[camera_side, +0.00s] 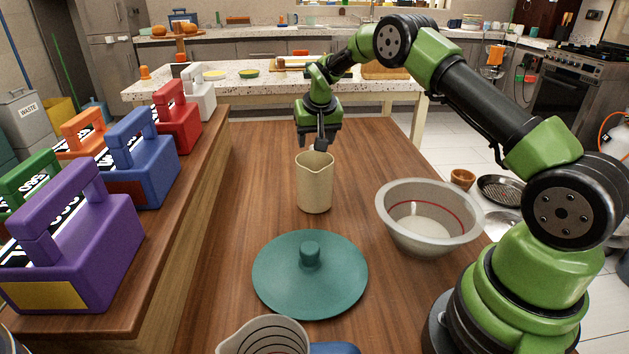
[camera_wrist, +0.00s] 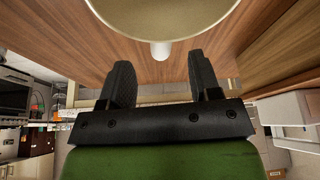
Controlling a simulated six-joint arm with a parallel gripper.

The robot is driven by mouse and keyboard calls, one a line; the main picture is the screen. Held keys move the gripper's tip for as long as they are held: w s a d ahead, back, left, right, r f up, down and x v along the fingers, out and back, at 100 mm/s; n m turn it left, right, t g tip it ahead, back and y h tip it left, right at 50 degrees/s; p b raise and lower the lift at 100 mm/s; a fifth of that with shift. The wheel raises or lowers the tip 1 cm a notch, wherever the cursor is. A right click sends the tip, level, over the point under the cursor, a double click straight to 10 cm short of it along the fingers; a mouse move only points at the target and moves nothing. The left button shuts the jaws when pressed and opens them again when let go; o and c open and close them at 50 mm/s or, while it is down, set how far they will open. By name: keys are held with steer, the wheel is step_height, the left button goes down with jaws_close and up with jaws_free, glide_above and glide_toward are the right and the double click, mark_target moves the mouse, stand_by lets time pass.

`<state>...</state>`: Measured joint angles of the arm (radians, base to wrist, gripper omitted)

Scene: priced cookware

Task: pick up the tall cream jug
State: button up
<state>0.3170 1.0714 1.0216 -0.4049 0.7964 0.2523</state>
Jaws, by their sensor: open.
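The tall cream jug (camera_side: 314,186) stands upright on the wooden table in the side view, its spout at the upper left of its rim. My gripper (camera_side: 320,143) is above and just behind the jug's rim, pointing down; I cannot tell in this view whether it touches the rim. In the wrist view my gripper (camera_wrist: 162,78) has its two dark fingers well apart with nothing between them. A large cream curved shape, which looks like the jug's mouth (camera_wrist: 160,14), fills the top of that view beyond the fingertips.
A teal lid (camera_side: 310,283) with a knob lies in front of the jug. A pale bowl (camera_side: 428,228) with a red line stands to the right. A measuring cup (camera_side: 264,338) is at the front edge. Coloured price blocks (camera_side: 80,240) line a raised ledge at left. Table behind the jug is clear.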

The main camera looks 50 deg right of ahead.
steer(key=x, duration=0.5)
steer(key=shift+w+d, duration=0.1)
steer(key=shift+r, duration=0.1)
jaws_close()
